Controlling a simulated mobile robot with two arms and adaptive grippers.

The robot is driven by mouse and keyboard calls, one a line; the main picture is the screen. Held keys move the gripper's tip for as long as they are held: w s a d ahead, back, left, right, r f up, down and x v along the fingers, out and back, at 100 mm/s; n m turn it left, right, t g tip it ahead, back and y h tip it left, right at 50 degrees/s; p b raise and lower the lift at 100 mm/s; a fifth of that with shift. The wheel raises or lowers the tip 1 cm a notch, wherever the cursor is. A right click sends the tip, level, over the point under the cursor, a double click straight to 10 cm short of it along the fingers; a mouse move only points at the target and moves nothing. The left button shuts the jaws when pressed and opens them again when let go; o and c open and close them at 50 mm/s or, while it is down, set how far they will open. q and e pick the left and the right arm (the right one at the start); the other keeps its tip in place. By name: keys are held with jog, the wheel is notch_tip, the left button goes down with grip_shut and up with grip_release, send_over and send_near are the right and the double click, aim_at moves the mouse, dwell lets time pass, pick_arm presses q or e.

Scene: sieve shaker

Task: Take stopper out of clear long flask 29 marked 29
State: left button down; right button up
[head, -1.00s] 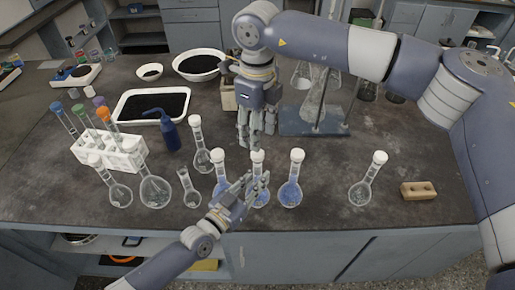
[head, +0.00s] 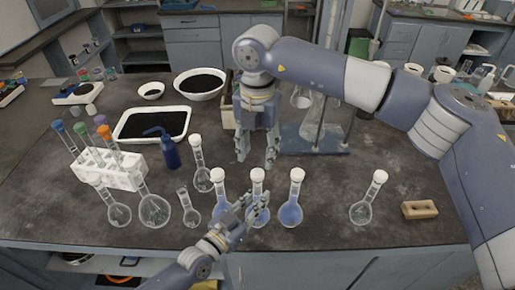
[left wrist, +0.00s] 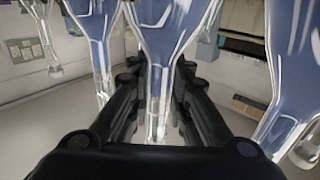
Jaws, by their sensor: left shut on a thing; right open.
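Several long-necked clear glass flasks with white stoppers stand on the dark bench; no mark 29 is readable. My left gripper (head: 258,207) is shut on the neck of the middle blue-filled flask (head: 257,220), and the neck shows between its fingers in the left wrist view (left wrist: 158,118). That flask stands upright with its white stopper (head: 257,174) in its top. My right gripper (head: 257,158) is open and empty, pointing down, with its fingertips just above and behind that stopper in the picture; the exact gap is unclear.
Blue-filled flasks stand close on the left (head: 219,210) and right (head: 291,212) of the held one. A clear stoppered flask (head: 361,212) and a tan block (head: 420,209) are farther right. A blue bottle (head: 170,153) and white rack (head: 125,178) stand left.

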aim_at(257, 172)
jog(key=shift+f, duration=4)
grip_shut()
